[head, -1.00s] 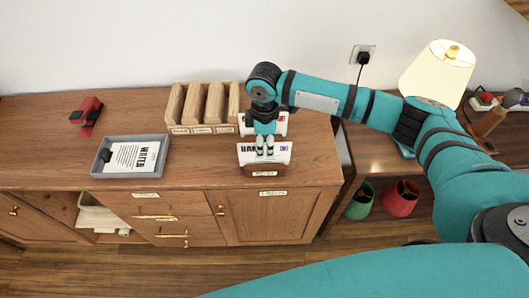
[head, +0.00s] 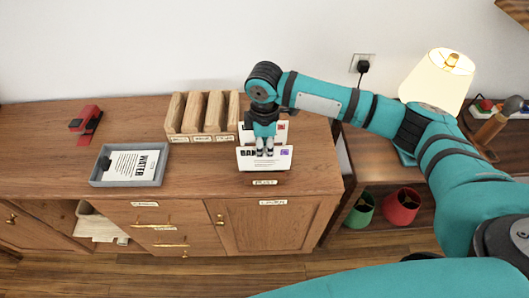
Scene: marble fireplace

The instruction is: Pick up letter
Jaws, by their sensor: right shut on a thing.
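White letters stand upright in a small wooden holder (head: 264,182) near the right end of the cabinet top. The front letter (head: 279,161) has dark print and a purple stamp. Another letter (head: 282,131) with a red stamp shows behind it, partly hidden by my gripper. My right gripper (head: 265,152) points down and is shut on the front letter at its upper middle. The letter is upright, just above or in the holder; I cannot tell which. My left gripper is not in view.
A wooden sorter (head: 203,138) with several slots stands left of the letters. A grey tray (head: 101,178) holding a printed sheet (head: 134,165) and a red stapler (head: 88,120) lie further left. A lit lamp (head: 436,77) stands at the right. The cabinet top's front strip is clear.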

